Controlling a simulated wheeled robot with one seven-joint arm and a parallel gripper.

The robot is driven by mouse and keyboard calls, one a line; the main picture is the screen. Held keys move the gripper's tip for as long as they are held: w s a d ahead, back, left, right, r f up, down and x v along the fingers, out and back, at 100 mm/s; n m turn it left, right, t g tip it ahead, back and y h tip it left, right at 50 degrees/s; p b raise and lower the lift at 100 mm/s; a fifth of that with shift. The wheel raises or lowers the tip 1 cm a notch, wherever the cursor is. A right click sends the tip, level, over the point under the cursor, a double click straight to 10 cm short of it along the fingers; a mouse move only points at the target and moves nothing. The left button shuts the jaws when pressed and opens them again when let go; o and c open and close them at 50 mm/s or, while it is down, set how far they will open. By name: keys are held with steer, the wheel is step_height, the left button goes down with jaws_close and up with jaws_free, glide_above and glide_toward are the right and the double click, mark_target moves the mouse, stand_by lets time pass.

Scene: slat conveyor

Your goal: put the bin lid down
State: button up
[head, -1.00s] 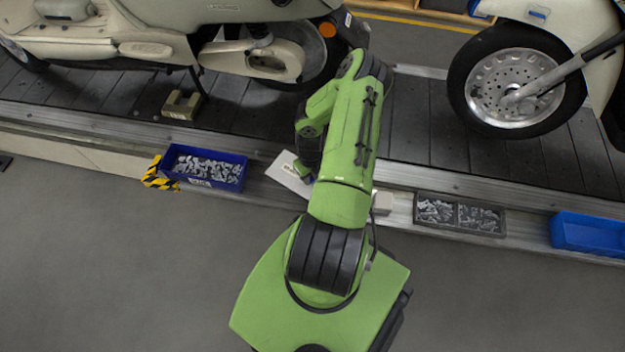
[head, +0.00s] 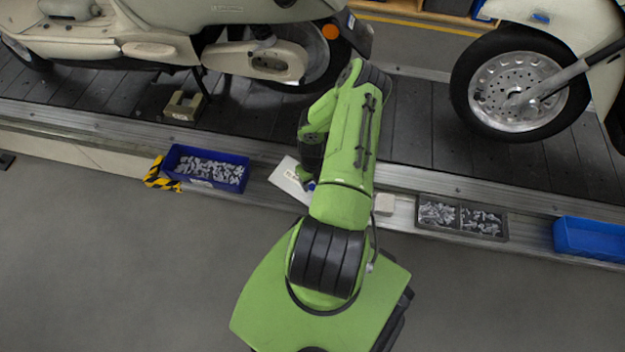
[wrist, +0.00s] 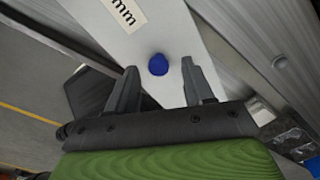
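The bin lid (head: 286,176) is a flat white plate with a printed label, lying at an angle on the ledge along the conveyor, right of the blue bin of metal parts (head: 207,168). Its blue knob (head: 310,185) shows beside my arm. In the wrist view the lid (wrist: 180,32) lies below my gripper (wrist: 160,64). The two fingers are spread apart, with the blue knob (wrist: 158,64) between their tips and a visible gap on each side. My arm hides part of the lid in the head view.
A grey two-part tray of metal parts (head: 461,217) and an empty blue bin (head: 590,238) stand further right on the ledge. A small pale block (head: 383,204) is just right of my arm. Scooters (head: 180,35) stand on the slats (head: 415,135).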

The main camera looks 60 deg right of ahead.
step_height(320, 180, up, 13)
steer(key=p, duration=0.5)
step_height(320, 180, up, 14)
steer(key=n+h, duration=0.2)
steer(key=n, duration=0.8)
glide_above(312, 185)
steer(key=w+a, duration=0.3)
steer(key=w, duration=0.3)
steer(key=w+a+r+n+t, duration=0.1)
steer(key=a+r+n, duration=0.5)
steer(key=r+n, duration=0.4)
steer(key=s+a+r+n+t+y, duration=0.1)
steer(key=s+a+r+n+t, duration=0.1)
steer(key=s+a+r+n, duration=0.4)
steer(key=s+a+r+n+t+y, duration=0.1)
steer(key=s+a+r+n, duration=0.5)
steer(key=n, duration=0.8)
steer(key=a+r+t, duration=0.1)
steer(key=a+r, duration=0.2)
steer(key=a, duration=0.2)
steer(key=shift+s+a+r+t, duration=0.25)
steer(key=shift+a+t, duration=0.05)
steer(key=shift+a, duration=0.05)
